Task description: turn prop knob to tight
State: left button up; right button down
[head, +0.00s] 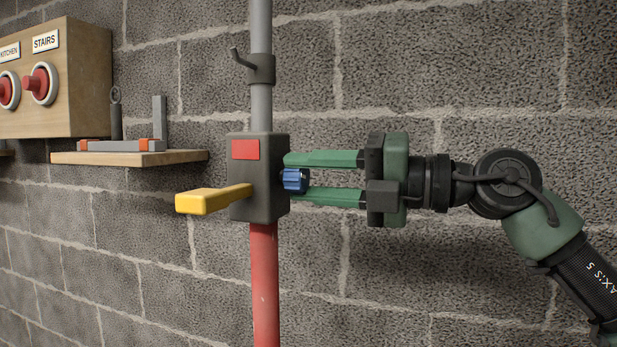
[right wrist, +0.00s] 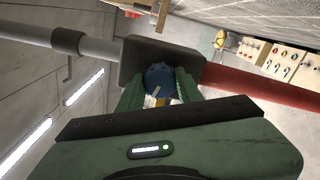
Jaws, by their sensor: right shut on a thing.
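The prop is an upright pole, grey above and red below (head: 264,285), with a dark box-shaped collar (head: 258,205) between. A blue ribbed knob (head: 295,180) sticks out of the collar's right side. My right gripper (head: 296,176) reaches in from the right, its green fingers above and below the knob, shut on it. In the right wrist view the blue knob (right wrist: 160,79) sits between the fingers and shows a pale line on its face. A yellow lever (head: 205,199) sticks out at the collar's left, and a red patch (head: 245,149) marks its front. My left gripper is not in view.
A wooden shelf (head: 130,158) on the left holds grey and orange tools. A hook (head: 243,62) is on the upper pole. The block wall (head: 470,270) is behind.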

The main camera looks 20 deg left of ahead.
jog(key=m, duration=0.3)
jog(key=shift+r+m, duration=0.1)
jog(key=shift+m, duration=0.3)
jog(key=m+p, duration=0.1)
jog(key=m, duration=0.2)
jog(key=shift+m, duration=0.3)
jog(key=m+p, duration=0.1)
jog(key=m, duration=0.2)
jog(key=shift+m, duration=0.3)
jog(key=shift+m+p, duration=0.85)
jog(key=shift+m, duration=0.75)
jog(key=c, duration=0.9)
grip_release()
jog(key=shift+c, duration=0.2)
